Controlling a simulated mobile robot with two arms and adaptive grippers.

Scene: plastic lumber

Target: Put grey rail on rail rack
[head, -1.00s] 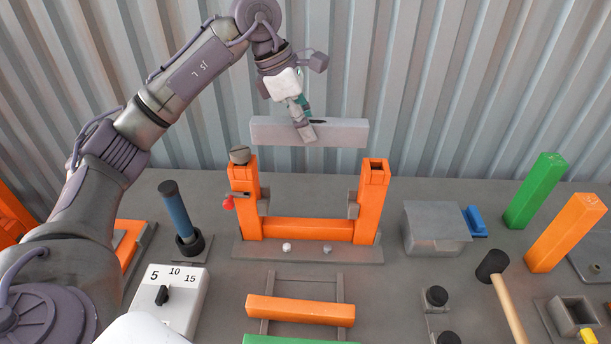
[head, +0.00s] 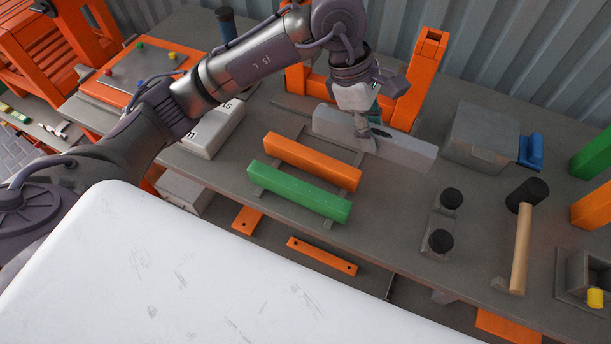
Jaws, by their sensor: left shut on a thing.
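The grey rail (head: 405,150) is a long grey bar in the head view, right of centre. My left gripper (head: 364,143) is shut on it near its middle, and the fingers partly hide it. The rail rack (head: 294,133) is a low frame of grey bars on the bench. An orange rail (head: 312,162) and a green rail (head: 300,191) lie across it. The grey rail is behind and to the right of the orange rail, in front of the orange post frame (head: 428,75). I cannot tell its exact height above the bench. My right gripper is not in view.
A grey box (head: 482,137) with a blue part stands to the right. Black knobs (head: 441,240) and a mallet (head: 521,240) are at the front right. Corrugated wall closes the back.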

